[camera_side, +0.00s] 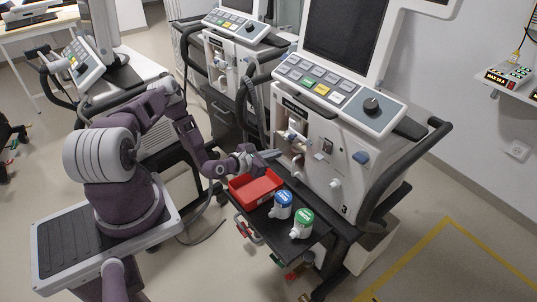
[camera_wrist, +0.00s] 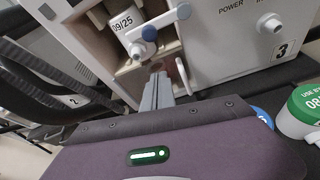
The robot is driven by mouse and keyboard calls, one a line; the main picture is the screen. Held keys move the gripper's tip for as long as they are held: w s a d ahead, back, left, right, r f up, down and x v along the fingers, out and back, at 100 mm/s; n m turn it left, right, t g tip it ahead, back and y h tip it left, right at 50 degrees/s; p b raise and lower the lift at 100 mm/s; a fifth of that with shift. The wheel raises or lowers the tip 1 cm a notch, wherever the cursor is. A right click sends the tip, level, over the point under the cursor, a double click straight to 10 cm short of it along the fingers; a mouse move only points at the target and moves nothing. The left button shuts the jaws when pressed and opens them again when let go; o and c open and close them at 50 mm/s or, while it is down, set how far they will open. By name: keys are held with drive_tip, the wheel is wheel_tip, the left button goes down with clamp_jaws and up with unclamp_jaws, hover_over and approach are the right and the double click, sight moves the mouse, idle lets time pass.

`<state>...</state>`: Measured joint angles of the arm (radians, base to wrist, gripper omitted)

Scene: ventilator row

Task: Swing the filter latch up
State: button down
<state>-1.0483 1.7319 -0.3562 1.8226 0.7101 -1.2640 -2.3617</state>
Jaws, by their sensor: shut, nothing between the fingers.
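My gripper (camera_side: 272,154) is shut and empty at the front of the open bay of ventilator 3 (camera_side: 330,160). In the wrist view the closed fingers (camera_wrist: 158,90) point into the lower part of the bay. Above them is a white arm with a blue cap (camera_wrist: 149,33), beside a white part labelled 09/25 (camera_wrist: 122,24). A thin white lever (camera_wrist: 183,76) hangs just right of the fingertips. I cannot tell for sure which of these is the filter latch, or whether the fingers touch anything.
A red tray (camera_side: 256,188) stands on the black shelf below my gripper. A blue-lidded jar (camera_side: 281,204) and a green-lidded jar (camera_side: 301,222) stand right of it. The green one also shows in the wrist view (camera_wrist: 305,108). Other ventilators stand behind and to the left.

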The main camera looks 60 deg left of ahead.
drive_tip(key=w+r, duration=0.1)
drive_tip(key=w, duration=0.1)
drive_tip(key=w+r, duration=0.1)
drive_tip(key=w, duration=0.1)
drive_tip(key=shift+w+d+r, duration=0.1)
drive_tip(key=shift+r, duration=0.2)
idle(0.3)
